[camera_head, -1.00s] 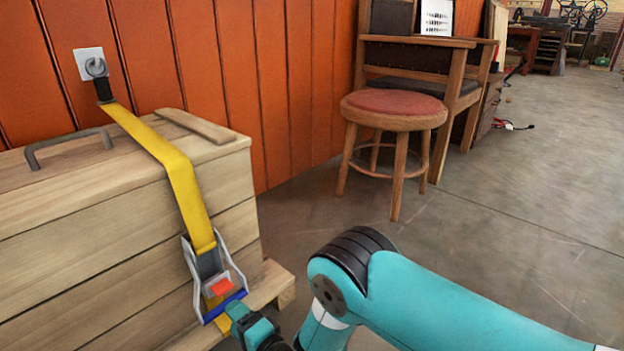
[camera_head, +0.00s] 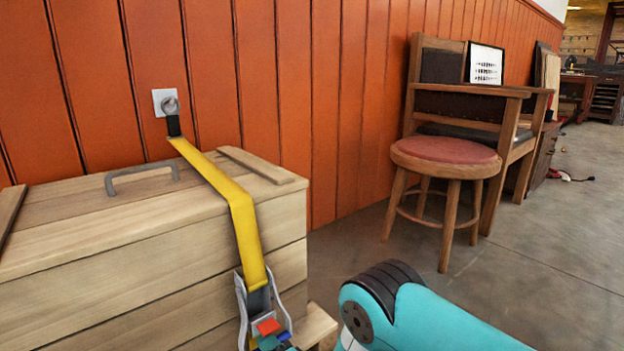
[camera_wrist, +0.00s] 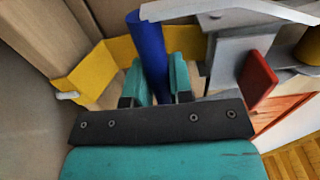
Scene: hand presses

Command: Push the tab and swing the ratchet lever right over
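The ratchet buckle (camera_head: 242,308) hangs on the yellow strap (camera_head: 243,225) at the front of a wooden crate, low in the head view. Its orange-red tab (camera_head: 268,327) shows there, and it also shows in the wrist view (camera_wrist: 258,80), right of my fingers. The lever's blue crossbar (camera_wrist: 148,50) runs between my gripper's teal fingers (camera_wrist: 160,82) and fills the gap between them, so the gripper looks shut on it. The tab is apart from the fingers. In the head view the lower buckle and most of my gripper are cut off by the bottom edge.
The wooden crate (camera_head: 130,260) has a grey handle on its lid. The strap's upper end is fixed to a wall plate (camera_head: 165,102) on the orange wall. A stool (camera_head: 445,160) and a wooden chair stand to the right. Open floor (camera_head: 560,240) lies right of them.

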